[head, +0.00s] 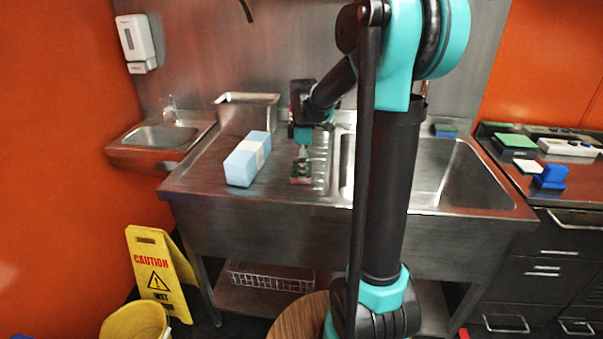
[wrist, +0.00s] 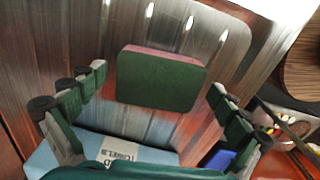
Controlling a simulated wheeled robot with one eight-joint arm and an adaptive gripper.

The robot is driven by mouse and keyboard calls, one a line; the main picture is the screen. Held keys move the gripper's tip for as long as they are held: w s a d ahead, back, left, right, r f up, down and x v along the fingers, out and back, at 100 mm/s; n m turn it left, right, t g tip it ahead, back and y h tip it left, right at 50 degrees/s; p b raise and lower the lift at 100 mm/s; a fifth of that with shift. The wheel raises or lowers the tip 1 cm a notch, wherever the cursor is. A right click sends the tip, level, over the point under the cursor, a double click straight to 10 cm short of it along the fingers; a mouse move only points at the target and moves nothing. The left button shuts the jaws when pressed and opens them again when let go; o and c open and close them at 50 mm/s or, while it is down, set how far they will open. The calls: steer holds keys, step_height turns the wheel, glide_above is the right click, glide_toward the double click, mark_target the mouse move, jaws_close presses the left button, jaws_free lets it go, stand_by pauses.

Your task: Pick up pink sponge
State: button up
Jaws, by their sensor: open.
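The pink sponge (wrist: 160,78) lies on the ribbed steel drainboard. In the wrist view its broad top face is dark green, with a pink edge along its far side. In the head view the sponge (head: 301,172) is small, just below my gripper (head: 303,152). In the wrist view my gripper (wrist: 155,100) is open, with one finger to the left of the sponge and one to the right. The sponge lies between the fingers in the picture, and neither finger appears to touch it. The exact height of the fingertips above the board is hard to tell.
A light blue box (head: 247,159) with a white label stands on the drainboard left of the sponge. A sink basin (head: 432,175) lies to the right. A blue item (head: 550,176) sits on the right counter. A yellow caution sign (head: 158,270) stands on the floor.

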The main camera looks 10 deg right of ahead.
steer(key=shift+c, duration=0.6)
steer(key=c, duration=0.6)
steer(key=shift+o, duration=0.2)
step_height(320, 180, up, 20)
